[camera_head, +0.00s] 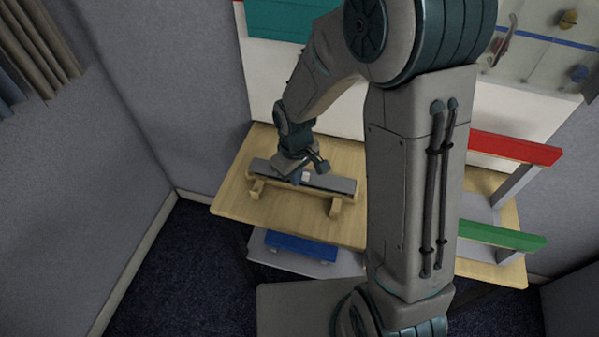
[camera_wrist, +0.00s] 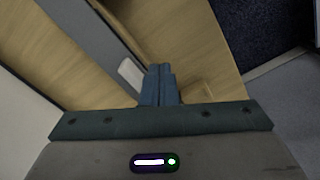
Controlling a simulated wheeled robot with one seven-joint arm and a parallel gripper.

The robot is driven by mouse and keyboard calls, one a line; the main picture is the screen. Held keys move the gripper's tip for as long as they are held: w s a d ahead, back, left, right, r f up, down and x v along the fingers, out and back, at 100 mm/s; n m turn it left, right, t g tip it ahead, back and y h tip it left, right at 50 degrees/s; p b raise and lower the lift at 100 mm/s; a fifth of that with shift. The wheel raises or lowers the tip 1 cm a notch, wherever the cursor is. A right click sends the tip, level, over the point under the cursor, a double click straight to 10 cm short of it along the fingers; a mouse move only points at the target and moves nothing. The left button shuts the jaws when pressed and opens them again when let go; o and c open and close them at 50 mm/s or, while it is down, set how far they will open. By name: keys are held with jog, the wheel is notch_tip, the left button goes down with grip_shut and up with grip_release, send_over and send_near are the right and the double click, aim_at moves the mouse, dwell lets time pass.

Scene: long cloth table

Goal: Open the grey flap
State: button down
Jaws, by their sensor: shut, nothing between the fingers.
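The grey flap (camera_head: 333,184) is a long narrow grey panel lying in a low wooden frame (camera_head: 336,207) on the wooden table. A small white handle (camera_head: 306,177) sits near its middle. In the wrist view the flap (camera_wrist: 107,36) runs diagonally as a grey strip, with the white handle (camera_wrist: 131,75) on it. My gripper (camera_head: 296,179) is over the flap, just left of the handle. In the wrist view my blue fingers (camera_wrist: 159,72) are together and empty, close beside the handle. I cannot tell whether they touch it. The flap looks flat and closed.
The wooden table (camera_head: 235,190) has bare room left of the frame. A blue panel (camera_head: 300,247) sits below the table's front edge. A red bar (camera_head: 515,148) and a green bar (camera_head: 500,235) are at the right. A white board (camera_head: 258,85) stands behind.

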jog(key=shift+f, duration=0.25)
jog(key=shift+f+b, duration=1.5)
jog(key=shift+f, duration=0.1)
jog(key=shift+w+d, duration=0.1)
jog(key=shift+w, duration=0.05)
